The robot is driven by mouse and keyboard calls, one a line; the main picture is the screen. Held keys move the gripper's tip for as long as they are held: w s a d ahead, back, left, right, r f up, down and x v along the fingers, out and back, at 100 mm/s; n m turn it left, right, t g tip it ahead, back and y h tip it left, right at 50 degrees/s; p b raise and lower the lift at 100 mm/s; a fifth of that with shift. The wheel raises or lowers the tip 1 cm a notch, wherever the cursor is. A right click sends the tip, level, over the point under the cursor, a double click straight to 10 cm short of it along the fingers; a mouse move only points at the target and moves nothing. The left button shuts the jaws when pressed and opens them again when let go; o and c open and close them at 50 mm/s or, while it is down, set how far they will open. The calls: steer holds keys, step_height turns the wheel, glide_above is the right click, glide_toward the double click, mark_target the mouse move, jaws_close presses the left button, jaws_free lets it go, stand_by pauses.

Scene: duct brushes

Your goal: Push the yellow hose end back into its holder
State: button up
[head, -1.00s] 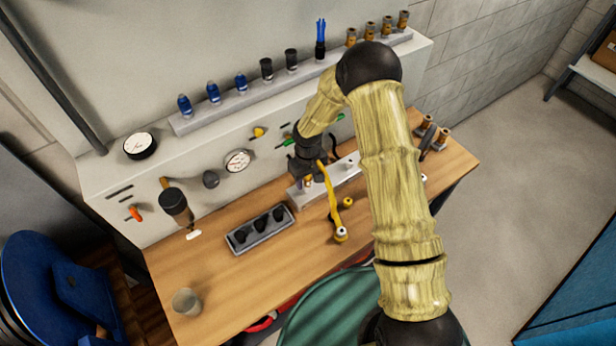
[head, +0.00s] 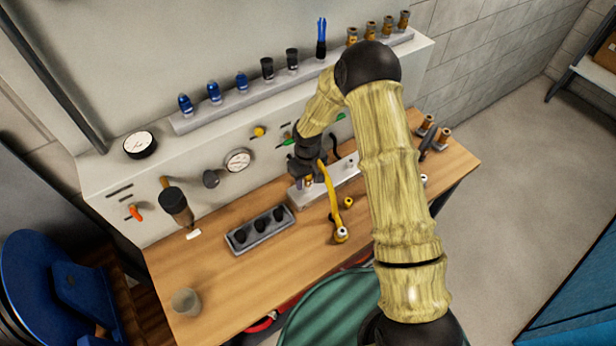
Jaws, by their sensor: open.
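The yellow hose (head: 335,205) runs from beside my gripper down over the front of a light grey block to the bench top. Its lower end has a white-and-dark fitting (head: 341,234) that lies on the wood. The light grey block (head: 318,190) stands on the bench and appears to be the holder. My gripper (head: 306,180) is over the left part of this block, pointing down, with its jaws open. A small brass-coloured piece shows close to the jaws. The wrist and fingers hide the hose's upper end, so I cannot tell whether it touches the jaws.
A dark grey tray (head: 262,243) with black knobs sits left of the block. A small yellow fitting (head: 348,202) stands right of the hose. A grey cup (head: 186,301) is at the bench's front left. The panel with gauges (head: 238,161) rises behind. Bare wood lies in front.

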jaws_close()
steer(key=shift+r, duration=0.1)
steer(key=shift+r+p, duration=1.95)
steer(key=shift+r, duration=0.95)
steer(key=shift+w+d, duration=0.1)
steer(key=s+d+f, duration=0.1)
steer(key=s+d, duration=0.1)
steer(key=d, duration=0.4)
steer(key=s+d+f, duration=0.1)
steer(key=d, duration=0.5)
steer(key=shift+s+d+f, duration=0.35)
steer(key=shift+d+f, duration=0.05)
